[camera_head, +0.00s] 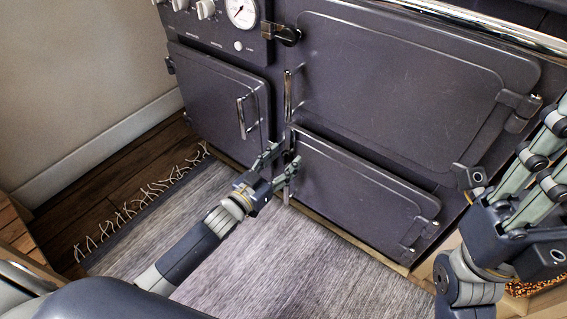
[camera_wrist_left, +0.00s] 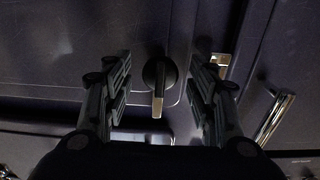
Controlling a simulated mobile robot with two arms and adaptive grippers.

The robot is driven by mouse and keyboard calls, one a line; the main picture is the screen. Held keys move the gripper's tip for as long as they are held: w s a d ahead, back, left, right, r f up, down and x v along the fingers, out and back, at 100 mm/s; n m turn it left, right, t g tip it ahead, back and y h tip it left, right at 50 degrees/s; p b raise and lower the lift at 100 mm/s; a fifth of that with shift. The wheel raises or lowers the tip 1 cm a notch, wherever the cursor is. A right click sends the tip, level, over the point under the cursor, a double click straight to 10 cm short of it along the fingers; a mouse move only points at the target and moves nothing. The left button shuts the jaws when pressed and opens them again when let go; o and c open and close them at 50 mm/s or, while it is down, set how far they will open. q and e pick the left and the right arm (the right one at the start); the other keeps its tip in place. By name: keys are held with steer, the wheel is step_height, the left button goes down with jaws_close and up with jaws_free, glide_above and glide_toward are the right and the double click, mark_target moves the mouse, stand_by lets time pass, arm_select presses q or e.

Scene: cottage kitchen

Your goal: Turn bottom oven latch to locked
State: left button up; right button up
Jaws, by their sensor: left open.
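The bottom oven door (camera_head: 355,195) is dark and closed, low on the front of the range. Its latch shows in the left wrist view as a black round knob with a short silver-tipped lever (camera_wrist_left: 157,98), pointing down in that picture. In the head view the left fingers mostly hide this latch. My left gripper (camera_head: 283,162) is open at the left edge of that door. In the left wrist view its fingers (camera_wrist_left: 161,88) stand on either side of the latch, with a gap on both sides. My right gripper (camera_head: 535,165) is at the right, away from the latch; its fingertips are partly cut off.
A larger upper door (camera_head: 400,85) with its own latch (camera_head: 287,34) is above. A left door (camera_head: 215,95) has a vertical silver handle (camera_head: 241,118). A chrome rail (camera_head: 480,22) runs along the top. A grey fringed rug (camera_head: 270,265) covers the floor in front.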

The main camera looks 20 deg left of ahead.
arm_select(q)
steer(key=shift+w, duration=0.3)
jaws_close()
